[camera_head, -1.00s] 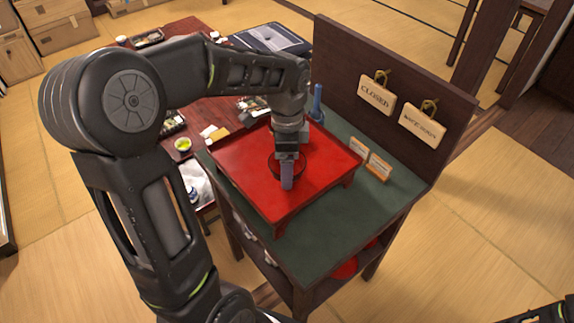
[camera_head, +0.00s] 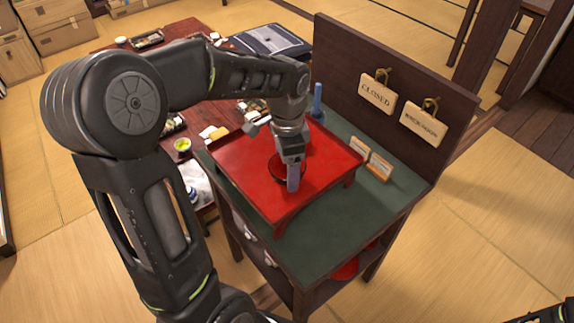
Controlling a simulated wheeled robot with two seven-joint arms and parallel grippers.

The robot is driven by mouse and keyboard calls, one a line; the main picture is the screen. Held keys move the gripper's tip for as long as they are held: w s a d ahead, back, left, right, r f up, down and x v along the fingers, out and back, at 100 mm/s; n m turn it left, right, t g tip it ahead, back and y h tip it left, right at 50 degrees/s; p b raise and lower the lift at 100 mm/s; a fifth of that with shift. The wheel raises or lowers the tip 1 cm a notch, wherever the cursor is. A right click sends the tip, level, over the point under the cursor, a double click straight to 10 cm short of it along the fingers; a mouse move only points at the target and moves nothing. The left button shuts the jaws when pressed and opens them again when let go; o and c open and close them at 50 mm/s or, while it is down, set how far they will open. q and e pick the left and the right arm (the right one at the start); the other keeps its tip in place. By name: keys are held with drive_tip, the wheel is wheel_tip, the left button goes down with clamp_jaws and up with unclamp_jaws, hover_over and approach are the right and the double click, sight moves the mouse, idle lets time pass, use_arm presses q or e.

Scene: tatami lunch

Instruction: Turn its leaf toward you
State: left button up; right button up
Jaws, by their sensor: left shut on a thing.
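My left gripper (camera_head: 292,180) points down over a red raised tray (camera_head: 245,165). It is shut on a dark round bowl-like thing (camera_head: 274,170), of which only a thin dark rim shows around the fingers. The thing is at about the middle of the tray; I cannot tell whether it touches the tray. No leaf can be made out on it, as the gripper and wrist cover most of it. My right gripper is not in view; only a dark piece of my right arm shows at the bottom right corner.
The tray stands on a green-topped stand (camera_head: 335,225) with a dark back board (camera_head: 440,165) bearing two hanging signs. Small cards (camera_head: 370,160) and a blue upright thing (camera_head: 318,100) stand behind the tray. A low red-brown table (camera_head: 215,110) with dishes lies beyond, left.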

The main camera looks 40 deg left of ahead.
use_arm(q)
drive_tip(key=shift+f, duration=0.25)
drive_tip(key=o, duration=1.4)
drive_tip(key=shift+o, duration=0.2)
drive_tip(key=shift+r, duration=0.1)
drive_tip(key=shift+r+p, duration=1.95)
drive_tip(key=shift+r, duration=0.5)
